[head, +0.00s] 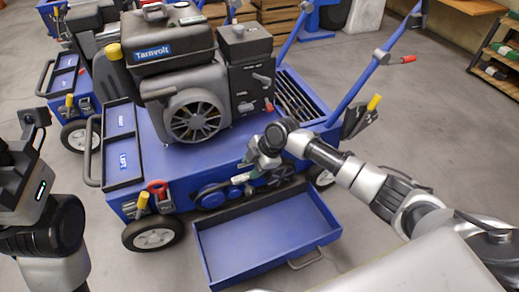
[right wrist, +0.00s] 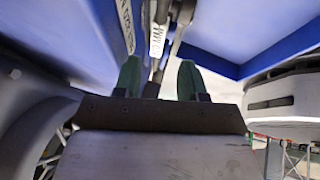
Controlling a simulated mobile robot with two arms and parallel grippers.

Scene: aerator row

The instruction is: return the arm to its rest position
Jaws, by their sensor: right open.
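My right arm (head: 336,160) reaches in from the right across the front of a blue machine. My right gripper (head: 246,166) is low at the machine's front side, close to pipes and fittings above the pulled-out tray. In the right wrist view the green-tipped fingers (right wrist: 159,80) stand apart, with a metal rod or lever visible beyond and between them. I see nothing held; whether the fingers touch anything is unclear. My left arm (head: 50,235) shows at the left edge, folded upward; its fingers are not visible.
The blue machine (head: 185,152) carries a black engine (head: 165,50). Its empty blue tray (head: 262,238) juts out below my right gripper. A blue handlebar (head: 357,88) rises beside my right arm. Grey floor (head: 445,110) is clear at right. A shelf (head: 495,75) stands far right.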

